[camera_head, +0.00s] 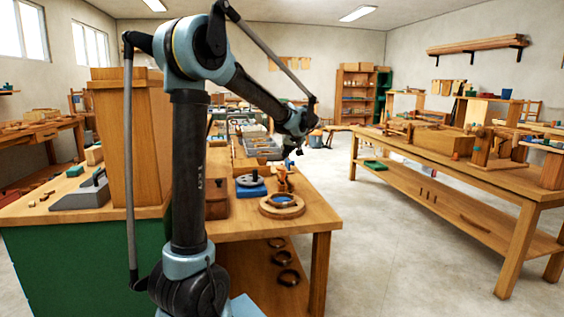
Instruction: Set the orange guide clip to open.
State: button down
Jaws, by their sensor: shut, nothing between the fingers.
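A small orange piece (283,180), which looks like the guide clip, stands on the wooden bench behind a round wooden ring with a blue centre (282,204). It is too small to tell how the clip is set. My gripper (290,164) hangs at the end of my arm just above and slightly right of the orange piece. It is shut and holds nothing. I cannot tell whether its fingertips touch the piece.
A grey disc on a blue base (250,186) sits left of the orange piece. A brown wooden block (217,200) stands further left. Grey bins (262,147) lie behind. A tall wooden box (150,140) rises at left. Open floor (345,210) lies right of the bench.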

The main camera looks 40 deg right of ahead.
jog(key=v, duration=0.9)
jog(key=shift+s+r, duration=0.2)
jog(key=shift+s, duration=0.2)
